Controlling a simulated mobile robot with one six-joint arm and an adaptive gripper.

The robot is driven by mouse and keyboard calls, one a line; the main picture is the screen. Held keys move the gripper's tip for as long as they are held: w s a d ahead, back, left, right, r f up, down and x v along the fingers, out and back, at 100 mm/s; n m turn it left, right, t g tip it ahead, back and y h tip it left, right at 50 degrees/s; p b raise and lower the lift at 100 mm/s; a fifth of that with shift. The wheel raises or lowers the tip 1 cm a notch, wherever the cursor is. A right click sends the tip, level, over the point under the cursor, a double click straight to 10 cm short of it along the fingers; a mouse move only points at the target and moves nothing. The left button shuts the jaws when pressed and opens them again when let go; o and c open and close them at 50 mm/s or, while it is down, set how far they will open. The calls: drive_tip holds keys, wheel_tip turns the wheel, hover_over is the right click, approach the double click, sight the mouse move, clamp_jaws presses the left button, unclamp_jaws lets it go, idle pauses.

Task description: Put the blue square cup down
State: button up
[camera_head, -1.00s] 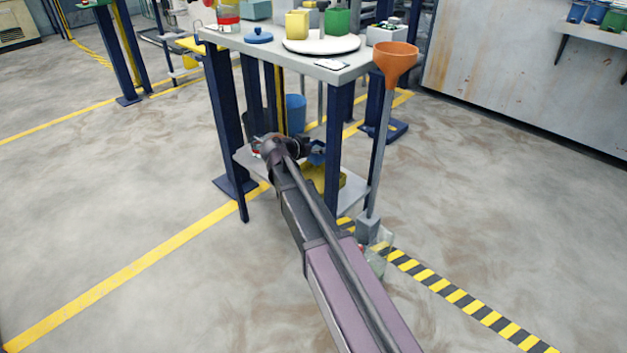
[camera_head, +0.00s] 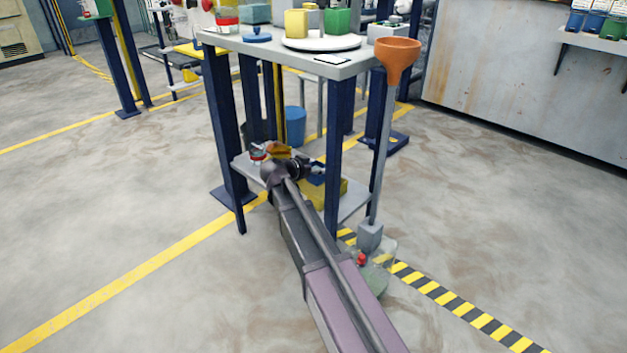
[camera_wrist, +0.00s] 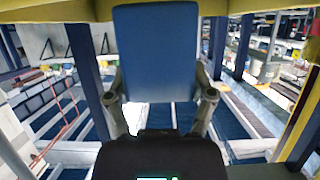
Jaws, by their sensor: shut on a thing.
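The blue square cup (camera_wrist: 155,52) fills the upper middle of the wrist view, with one finger of my gripper (camera_wrist: 158,98) on each side of it. My gripper is shut on the cup. In the head view my gripper (camera_head: 318,170) is at the lower shelf (camera_head: 354,207) of the table, between its dark blue legs. The cup there is a small dark blue patch (camera_head: 317,183), partly hidden by my wrist, just in front of or above a yellow object (camera_head: 329,192). I cannot tell whether the cup touches the shelf.
A red and white item (camera_head: 258,153) and an orange-yellow item (camera_head: 279,150) are beyond my wrist on the lower shelf. The tabletop (camera_head: 345,70) above carries several containers. An orange funnel (camera_head: 397,55) on a grey post stands at the right. A blue bin (camera_head: 295,126) stands behind.

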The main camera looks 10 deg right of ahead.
sight(311, 178)
drive_tip(key=shift+f+b, duration=1.9)
drive_tip(key=shift+f, duration=0.1)
drive_tip(key=o, duration=1.1)
drive_tip(key=shift+s+a+r, duration=0.1)
drive_tip(key=shift+r, duration=0.15)
drive_tip(key=p+v, duration=0.4)
drive_tip(key=v, duration=0.7)
drive_tip(key=shift+s+a+r+p, duration=0.15)
drive_tip(key=shift+s+a+p, duration=0.1)
drive_tip(key=shift+p, duration=0.1)
